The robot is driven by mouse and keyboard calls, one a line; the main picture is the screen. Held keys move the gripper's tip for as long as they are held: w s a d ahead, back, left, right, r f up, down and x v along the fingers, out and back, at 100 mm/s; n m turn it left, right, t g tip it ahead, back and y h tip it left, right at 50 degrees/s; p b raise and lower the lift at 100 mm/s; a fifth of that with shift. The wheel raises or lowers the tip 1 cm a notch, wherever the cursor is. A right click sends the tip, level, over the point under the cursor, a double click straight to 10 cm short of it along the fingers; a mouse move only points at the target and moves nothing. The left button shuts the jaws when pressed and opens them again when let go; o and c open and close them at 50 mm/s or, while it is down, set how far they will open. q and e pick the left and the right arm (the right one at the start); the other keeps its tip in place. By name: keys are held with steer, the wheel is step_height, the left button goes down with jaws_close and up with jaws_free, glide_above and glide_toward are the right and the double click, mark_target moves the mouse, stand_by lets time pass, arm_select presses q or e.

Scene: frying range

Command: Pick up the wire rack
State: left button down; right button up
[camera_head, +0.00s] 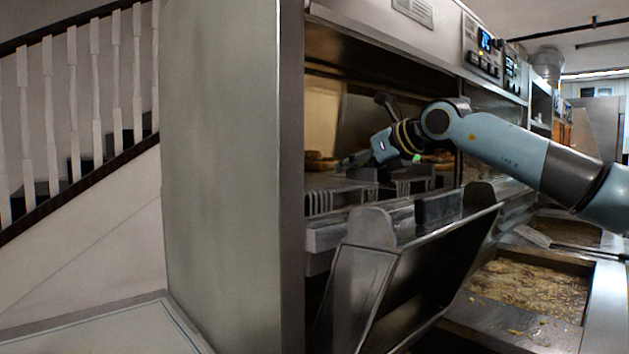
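A low rack-like piece with upright slats (333,200) stands on the metal shelf inside the frying range, and I take it to be the wire rack. A similar slatted part (414,187) shows a little to its right; I cannot tell whether the two are one piece. My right gripper (348,162) reaches in from the right and is just above and behind the slats. Its fingertips are small and dark against the recess, so I cannot tell whether they are open or touch the rack. My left gripper is not in view.
A tall steel panel (232,170) closes off the left of the range. A tilted steel chute (365,290) stands in front of the shelf. A fryer basin with brown crumbs (530,288) lies at lower right. The hood (400,35) hangs above the arm.

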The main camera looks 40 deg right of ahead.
jaws_close()
steer(key=shift+r, duration=0.1)
stand_by(0.5)
